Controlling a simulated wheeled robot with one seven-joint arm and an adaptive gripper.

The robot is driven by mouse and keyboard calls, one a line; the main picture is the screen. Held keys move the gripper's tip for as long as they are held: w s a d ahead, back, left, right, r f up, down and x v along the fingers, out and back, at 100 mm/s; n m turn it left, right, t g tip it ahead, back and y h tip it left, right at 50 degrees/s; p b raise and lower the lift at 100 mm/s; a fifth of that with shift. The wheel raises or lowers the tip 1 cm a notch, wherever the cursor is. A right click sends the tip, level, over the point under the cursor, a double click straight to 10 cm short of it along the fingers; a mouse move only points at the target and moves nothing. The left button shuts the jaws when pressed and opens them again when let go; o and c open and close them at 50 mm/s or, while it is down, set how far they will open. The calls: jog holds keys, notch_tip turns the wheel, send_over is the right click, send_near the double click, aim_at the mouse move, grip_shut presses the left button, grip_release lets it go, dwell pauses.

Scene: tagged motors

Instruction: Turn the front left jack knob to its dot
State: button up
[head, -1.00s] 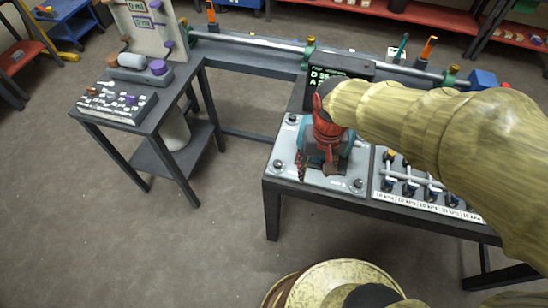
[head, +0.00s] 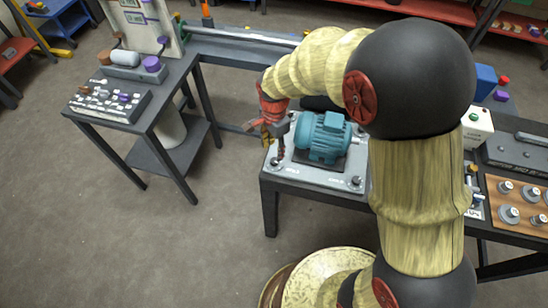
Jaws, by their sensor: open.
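The teal motor (head: 322,140) sits on a light grey base plate (head: 312,177) at the near left end of the long bench. The front left jack knob (head: 275,161) is a small dark knob at the plate's near left corner, partly crowded by my gripper. The front right knob (head: 355,182) shows at the near right corner. My gripper (head: 279,153) points down over the left edge of the plate, close to the front left knob, open with nothing visible in it. I cannot tell whether it touches the knob. The knob's dot is too small to make out.
A side table on the left holds a control panel (head: 108,99) and a grey unit with a purple knob (head: 152,64). On the right of the bench stand a white box with a green button (head: 477,128) and a wooden board of metal knobs (head: 519,205).

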aim_at(274, 161)
notch_tip(274, 161, down, 7)
jog(key=shift+r+b, duration=0.15)
jog(key=shift+b, duration=0.6)
jog(key=shift+c, duration=0.7)
grip_shut()
